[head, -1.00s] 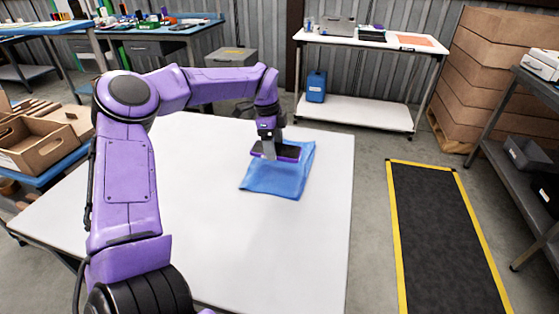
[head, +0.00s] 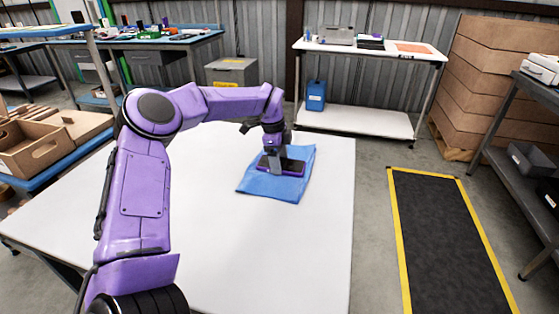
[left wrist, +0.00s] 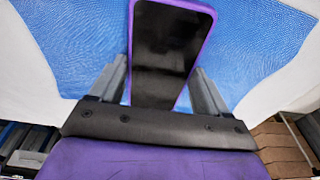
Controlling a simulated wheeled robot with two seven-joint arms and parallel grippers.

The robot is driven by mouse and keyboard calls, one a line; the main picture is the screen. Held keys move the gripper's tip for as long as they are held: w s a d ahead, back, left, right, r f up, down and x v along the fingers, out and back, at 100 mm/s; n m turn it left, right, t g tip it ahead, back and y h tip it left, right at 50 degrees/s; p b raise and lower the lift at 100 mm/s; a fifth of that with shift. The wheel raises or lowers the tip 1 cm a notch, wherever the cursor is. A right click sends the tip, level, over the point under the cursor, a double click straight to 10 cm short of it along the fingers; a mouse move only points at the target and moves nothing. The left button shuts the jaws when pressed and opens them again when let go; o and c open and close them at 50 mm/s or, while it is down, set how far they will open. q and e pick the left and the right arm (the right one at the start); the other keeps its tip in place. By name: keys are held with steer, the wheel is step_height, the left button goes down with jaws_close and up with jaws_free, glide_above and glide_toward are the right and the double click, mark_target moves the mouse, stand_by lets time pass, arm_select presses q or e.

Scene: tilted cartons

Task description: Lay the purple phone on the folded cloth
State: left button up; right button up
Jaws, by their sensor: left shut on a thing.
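The purple phone (head: 292,167) has a dark screen facing up and a purple rim. It is over the folded blue cloth (head: 262,186) on the white table. My left gripper (head: 276,170) comes down from above and is shut on the phone, its fingers on the two long sides. In the left wrist view the phone (left wrist: 168,50) lies between the two grey fingers (left wrist: 160,92), with the blue cloth (left wrist: 75,45) behind it. I cannot tell for sure whether the phone touches the cloth. My right gripper is not in view.
The white table (head: 225,240) is bare around the cloth. Wooden trays (head: 35,145) stand on a blue bench at the left. A white bench (head: 365,122) stands behind, with a blue canister (head: 316,95) on its lower shelf. A black mat (head: 445,235) lies on the floor at right.

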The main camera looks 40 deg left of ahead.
arm_select(q)
steer(key=shift+s+f, duration=0.2)
steer(key=shift+f, duration=0.4)
steer(key=shift+c, duration=0.6)
steer(key=o, duration=1.3)
steer(key=shift+s+f, duration=0.1)
steer(key=shift+c, duration=0.2)
steer(key=shift+r+p, duration=0.4)
steer(key=shift+r, duration=0.05)
step_height(320, 180, up, 12)
steer(key=a, duration=0.1)
steer(key=shift+s+a+r+p, duration=0.15)
steer(key=shift+a+r+p, duration=0.15)
steer(key=shift+a, duration=0.1)
